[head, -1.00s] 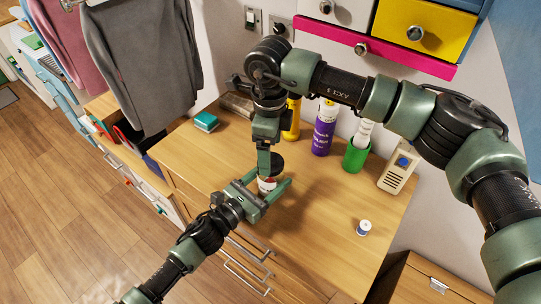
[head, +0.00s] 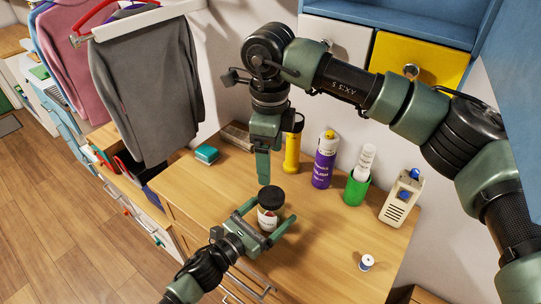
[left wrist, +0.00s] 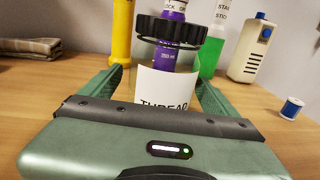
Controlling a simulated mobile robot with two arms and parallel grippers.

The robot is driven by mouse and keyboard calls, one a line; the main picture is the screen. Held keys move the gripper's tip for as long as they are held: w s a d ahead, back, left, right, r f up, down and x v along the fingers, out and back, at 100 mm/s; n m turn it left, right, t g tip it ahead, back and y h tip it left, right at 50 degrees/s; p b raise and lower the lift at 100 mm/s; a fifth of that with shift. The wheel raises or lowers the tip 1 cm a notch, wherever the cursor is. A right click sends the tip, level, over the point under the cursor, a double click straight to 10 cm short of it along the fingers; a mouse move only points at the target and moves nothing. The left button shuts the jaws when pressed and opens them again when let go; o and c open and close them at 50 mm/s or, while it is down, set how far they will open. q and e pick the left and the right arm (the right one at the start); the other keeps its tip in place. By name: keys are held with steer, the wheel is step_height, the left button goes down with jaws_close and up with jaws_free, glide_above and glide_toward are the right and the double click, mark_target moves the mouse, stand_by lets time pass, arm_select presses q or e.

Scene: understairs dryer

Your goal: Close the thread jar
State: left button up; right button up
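The thread jar (head: 267,219) stands on the wooden dresser top, clear with a white label, and its black ridged lid (head: 271,196) is at its mouth. In the left wrist view the jar (left wrist: 168,85) shows upright with the lid (left wrist: 172,29) over it; whether the lid is fully seated cannot be told.
A small spool (head: 366,262) is at the right. A teal box (head: 207,154) lies back left.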

mark_target(262, 220)
arm_select(q)
steer(key=b+v, duration=0.2)
steer(key=v, duration=0.5)
steer(key=shift+f, duration=0.1)
steer(key=shift+s+a, duration=0.25)
steer(key=shift+s, duration=0.1)
